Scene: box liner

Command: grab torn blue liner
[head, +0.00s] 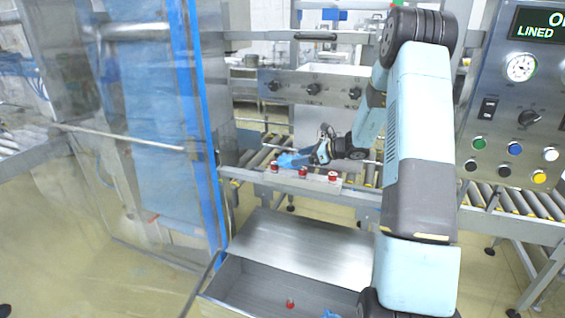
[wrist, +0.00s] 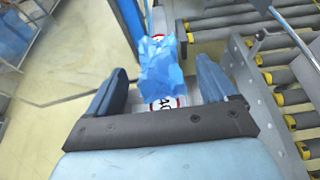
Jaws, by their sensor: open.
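The torn blue liner (head: 288,159) is a crumpled piece of film at the conveyor's front rail in the head view. In the wrist view the liner (wrist: 162,68) lies ahead of and between my fingers. My gripper (head: 312,155) reaches in from the right, close beside the liner. My gripper (wrist: 162,78) is open, with one finger to each side of the liner in the picture. I cannot tell whether either finger touches it. A round red-and-white label (wrist: 165,103) shows below the liner, partly covered by it.
Several red knobs (head: 303,173) stand along the front rail beside the liner. Conveyor rollers (head: 262,158) lie behind. A blue-edged clear door (head: 196,120) stands at left. An open metal bin (head: 262,287) below holds a scrap of blue film (head: 330,314). A control panel (head: 515,120) is at right.

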